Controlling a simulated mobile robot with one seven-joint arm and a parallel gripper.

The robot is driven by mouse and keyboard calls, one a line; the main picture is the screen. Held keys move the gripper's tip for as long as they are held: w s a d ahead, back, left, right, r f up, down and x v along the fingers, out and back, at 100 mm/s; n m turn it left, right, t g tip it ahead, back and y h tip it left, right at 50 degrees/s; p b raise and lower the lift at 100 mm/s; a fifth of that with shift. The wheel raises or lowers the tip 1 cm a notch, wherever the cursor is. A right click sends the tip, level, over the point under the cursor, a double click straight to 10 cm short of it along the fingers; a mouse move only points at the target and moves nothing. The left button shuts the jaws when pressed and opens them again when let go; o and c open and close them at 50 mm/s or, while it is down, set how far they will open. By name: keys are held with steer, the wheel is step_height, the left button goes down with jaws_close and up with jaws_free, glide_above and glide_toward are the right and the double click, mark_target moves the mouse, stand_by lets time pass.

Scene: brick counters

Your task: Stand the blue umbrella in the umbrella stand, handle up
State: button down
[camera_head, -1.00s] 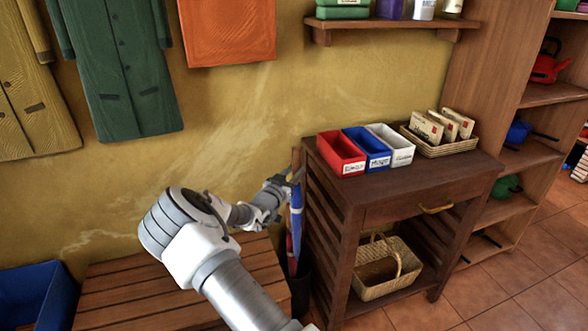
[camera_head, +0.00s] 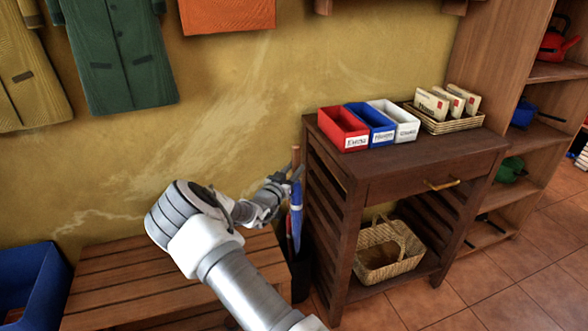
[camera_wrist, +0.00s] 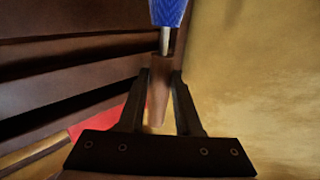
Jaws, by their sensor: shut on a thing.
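The blue umbrella (camera_head: 296,211) hangs nearly upright beside the dark wooden cabinet, with its brown wooden handle (camera_head: 296,157) up. My gripper (camera_head: 292,178) is shut on the handle. In the wrist view my gripper (camera_wrist: 160,100) has its fingers on either side of the brown handle (camera_wrist: 158,85), with a metal shaft and the blue canopy (camera_wrist: 168,10) beyond. The dark umbrella stand (camera_head: 301,277) is on the floor between bench and cabinet. The umbrella's lower end meets the stand's opening in the picture; I cannot tell how deep it is. Something red shows beside the canopy.
The slatted cabinet (camera_head: 348,215) stands close on the right, bearing red (camera_head: 343,130), blue and white boxes and a basket of packets. A slatted bench (camera_head: 130,285) is on the left, with a blue bin (camera_head: 35,290) beyond. The wall is close behind.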

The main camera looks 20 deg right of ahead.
steer(key=b, duration=0.3)
glide_above(294, 199)
steer(key=shift+w+f, duration=0.1)
steer(key=shift+f, duration=2.05)
steer(key=shift+f+p, duration=0.3)
steer(key=shift+f, duration=3.55)
steer(key=c, duration=0.5)
jaws_free()
steer(key=shift+f, duration=0.1)
steer(key=p+v, duration=0.4)
steer(key=v, duration=1.3)
steer(key=shift+a+p, duration=0.15)
steer(key=shift+p, duration=0.2)
